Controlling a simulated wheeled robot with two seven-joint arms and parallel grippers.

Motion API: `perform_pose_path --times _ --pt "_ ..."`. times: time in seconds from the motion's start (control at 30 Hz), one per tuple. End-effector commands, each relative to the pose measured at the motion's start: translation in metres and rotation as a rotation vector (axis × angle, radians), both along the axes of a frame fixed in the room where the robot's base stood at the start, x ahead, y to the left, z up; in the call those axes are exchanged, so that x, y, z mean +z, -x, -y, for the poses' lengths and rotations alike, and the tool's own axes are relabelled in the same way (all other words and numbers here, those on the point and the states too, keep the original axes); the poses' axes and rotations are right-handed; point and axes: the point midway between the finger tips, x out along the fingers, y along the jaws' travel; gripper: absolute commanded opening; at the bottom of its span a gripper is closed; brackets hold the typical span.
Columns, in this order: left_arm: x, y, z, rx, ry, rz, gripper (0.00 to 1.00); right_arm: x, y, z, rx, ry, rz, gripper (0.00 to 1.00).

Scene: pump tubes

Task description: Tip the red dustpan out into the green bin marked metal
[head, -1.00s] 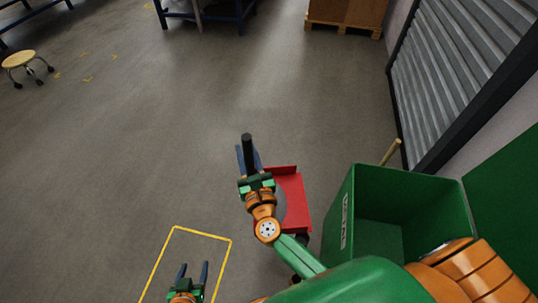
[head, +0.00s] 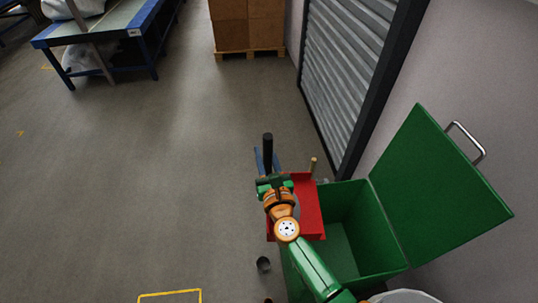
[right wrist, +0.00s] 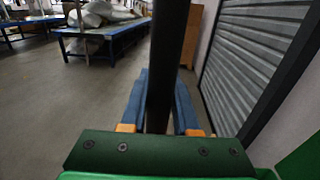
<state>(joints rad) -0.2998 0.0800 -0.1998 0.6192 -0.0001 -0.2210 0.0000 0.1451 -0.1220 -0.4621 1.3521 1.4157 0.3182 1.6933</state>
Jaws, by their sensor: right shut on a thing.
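The red dustpan (head: 309,210) is beside the green bin's left side in the head view, overlapping its rim in the picture. I cannot tell its height over the bin or what it holds. My right gripper (head: 266,163) is shut on the dustpan's upright black handle (head: 268,146). In the right wrist view the handle (right wrist: 166,60) stands between the blue fingers. The green bin (head: 375,235) is open, with its lid (head: 435,195) tilted back to the right. Its label is out of sight now. My left gripper is not in view.
A wooden stick (head: 313,166) stands behind the dustpan. A dark cylinder (head: 263,265) is on the floor left of the bin. A grey shutter (head: 345,75) and wall close off the right. A blue-framed table (head: 100,30) and boxes (head: 248,25) are far back. The floor at left is clear.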

Motion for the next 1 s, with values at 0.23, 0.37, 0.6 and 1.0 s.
perform_pose_path --times 0.23,0.37,0.6,1.0 --pt "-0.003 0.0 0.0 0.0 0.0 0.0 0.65 0.003 0.001 0.031 -0.001 -0.101 0.006 0.0" --pt "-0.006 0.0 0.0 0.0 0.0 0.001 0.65 0.005 0.002 0.053 -0.003 -0.179 0.01 0.0" --pt "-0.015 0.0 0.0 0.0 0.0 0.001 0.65 0.009 0.003 0.093 -0.002 -0.321 0.014 0.0" --pt "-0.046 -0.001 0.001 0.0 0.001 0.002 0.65 0.004 0.006 0.158 -0.002 -0.555 0.021 0.0"
